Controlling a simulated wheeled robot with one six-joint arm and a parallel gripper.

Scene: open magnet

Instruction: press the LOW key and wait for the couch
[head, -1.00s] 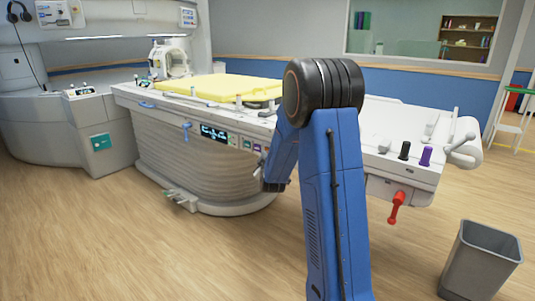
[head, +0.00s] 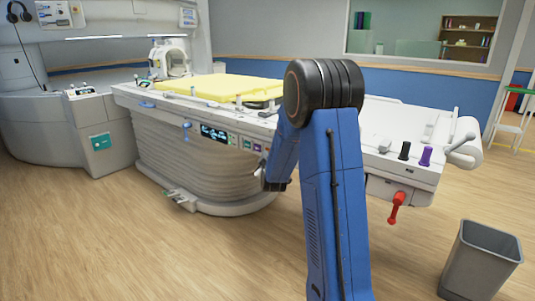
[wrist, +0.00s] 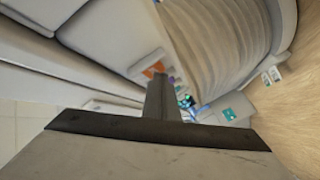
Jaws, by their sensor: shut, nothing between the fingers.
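The couch (head: 185,103) stands left of centre in the head view, with a yellow mattress on top and a ribbed grey bellows skirt (head: 195,166) below. On its side is a dark lit display (head: 214,133), with small keys (head: 246,143) in green and purple to its right. Their lettering is too small to read, so I cannot tell which is LOW. My gripper (head: 260,172) is low beside the couch, just below the keys and partly hidden by my arm. In the wrist view my gripper (wrist: 163,98) is shut and empty. I cannot tell whether it touches a key.
A red lever (head: 396,207) hangs under the couch's right end, with black and purple knobs above it. A grey bin (head: 482,262) stands at the lower right. A foot pedal (head: 182,200) sticks out at the couch base. The wooden floor in front is clear.

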